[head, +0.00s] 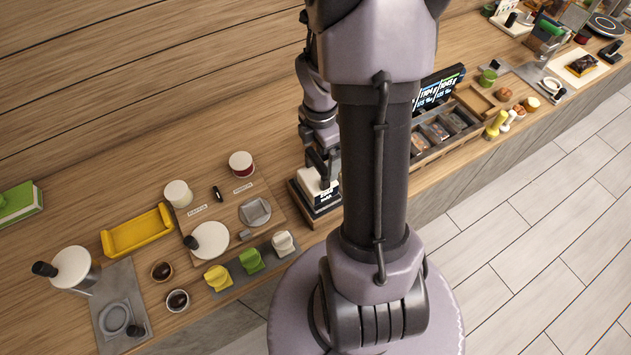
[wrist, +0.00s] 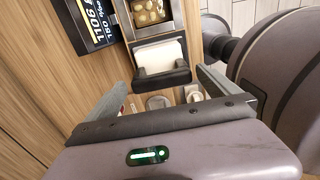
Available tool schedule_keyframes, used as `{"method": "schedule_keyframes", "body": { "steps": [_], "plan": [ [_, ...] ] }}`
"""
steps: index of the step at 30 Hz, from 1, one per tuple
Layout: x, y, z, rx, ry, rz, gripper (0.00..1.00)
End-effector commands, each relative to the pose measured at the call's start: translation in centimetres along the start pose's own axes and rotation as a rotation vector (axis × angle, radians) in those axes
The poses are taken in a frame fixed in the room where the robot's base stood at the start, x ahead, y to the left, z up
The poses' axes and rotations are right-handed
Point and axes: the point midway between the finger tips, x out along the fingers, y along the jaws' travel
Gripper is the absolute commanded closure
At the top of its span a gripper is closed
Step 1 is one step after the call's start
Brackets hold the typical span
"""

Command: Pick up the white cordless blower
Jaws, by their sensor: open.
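A small white handheld item (head: 284,243), which looks like the white cordless blower, stands at the right end of a grey strip in the head view, beside similar green (head: 251,260) and yellow (head: 218,278) ones. Its exact shape is too small to be sure. What seems to be the same white item (wrist: 193,93) shows between my fingers in the wrist view, partly hidden. My gripper (head: 322,178) is open and empty, above a black-and-white box (head: 318,198) away from the strip. In the wrist view my open fingers (wrist: 163,78) frame the box's near side.
A wooden board (head: 224,222) with jars and a grey dish lies left of my gripper. A dark display screen (head: 437,88) and a compartment tray (head: 440,130) stand to the right. Bare counter lies behind the board.

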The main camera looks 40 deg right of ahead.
Motion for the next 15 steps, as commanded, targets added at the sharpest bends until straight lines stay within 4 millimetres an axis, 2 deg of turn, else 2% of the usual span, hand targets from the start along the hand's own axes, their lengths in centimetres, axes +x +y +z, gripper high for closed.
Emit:
{"method": "schedule_keyframes", "body": {
  "steps": [1, 5, 10, 15],
  "plan": [
    [0.9, 0.0, 0.0, 0.000, 0.001, -0.002, 0.00],
    [2.4, 0.0, -0.1, 0.000, 0.001, -0.001, 0.00],
    [5.8, -0.1, -0.4, 0.000, 0.001, -0.002, 0.00],
    [6.8, 0.0, -0.4, 0.002, 0.000, 0.000, 0.00]
  ]
}}
